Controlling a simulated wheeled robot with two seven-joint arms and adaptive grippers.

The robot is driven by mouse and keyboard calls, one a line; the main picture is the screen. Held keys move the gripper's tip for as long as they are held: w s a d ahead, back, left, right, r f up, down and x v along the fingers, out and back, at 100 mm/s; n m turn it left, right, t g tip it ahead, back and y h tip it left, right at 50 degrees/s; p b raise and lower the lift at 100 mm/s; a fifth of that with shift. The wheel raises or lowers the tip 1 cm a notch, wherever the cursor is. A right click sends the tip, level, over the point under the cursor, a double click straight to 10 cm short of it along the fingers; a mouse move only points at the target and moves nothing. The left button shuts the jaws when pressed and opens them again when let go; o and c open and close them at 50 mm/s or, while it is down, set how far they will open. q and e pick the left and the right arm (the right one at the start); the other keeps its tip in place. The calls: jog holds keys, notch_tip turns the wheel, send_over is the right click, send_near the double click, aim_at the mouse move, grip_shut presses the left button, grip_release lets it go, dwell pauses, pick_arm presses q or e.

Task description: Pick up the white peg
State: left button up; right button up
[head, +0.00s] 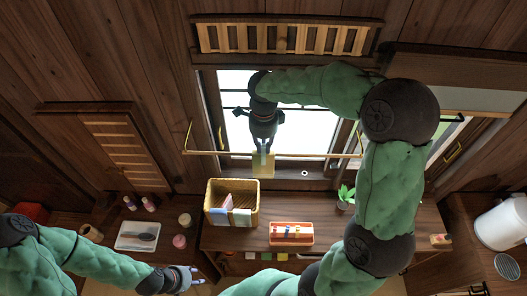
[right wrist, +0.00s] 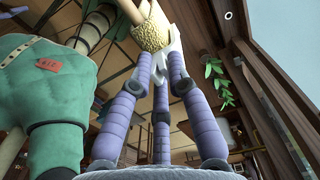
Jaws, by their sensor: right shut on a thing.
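My right gripper (head: 264,148) is raised in front of the window, at the brass rail (head: 325,154). In the right wrist view its fingers (right wrist: 161,75) are closed on a small whitish piece, which looks like the white peg (right wrist: 159,62). A pale yellow, rough-textured piece (right wrist: 150,32) sits just beyond the fingertips against the peg. In the head view this yellow piece (head: 263,166) hangs at the rail below the gripper, and the peg is mostly hidden by the fingers. My left gripper (head: 190,277) is low at the left, open and empty, far from the peg.
A yellow woven basket (head: 250,216) and an orange tray (head: 292,242) stand on the wooden counter (head: 240,239) below the rail. A potted plant (head: 346,193) stands to the right, near my right arm. A white tray (head: 121,236) and several small bottles are at the left.

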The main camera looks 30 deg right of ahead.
jog(key=shift+r, duration=0.15)
notch_tip(320, 180, up, 10)
jog(key=f+b, duration=0.1)
notch_tip(320, 180, up, 6)
jog(key=f+p, duration=0.1)
jog(key=p, duration=0.2)
send_over(263, 146)
jog(key=shift+d+r, duration=0.1)
jog(key=shift+r, duration=0.15)
dwell(0.5)
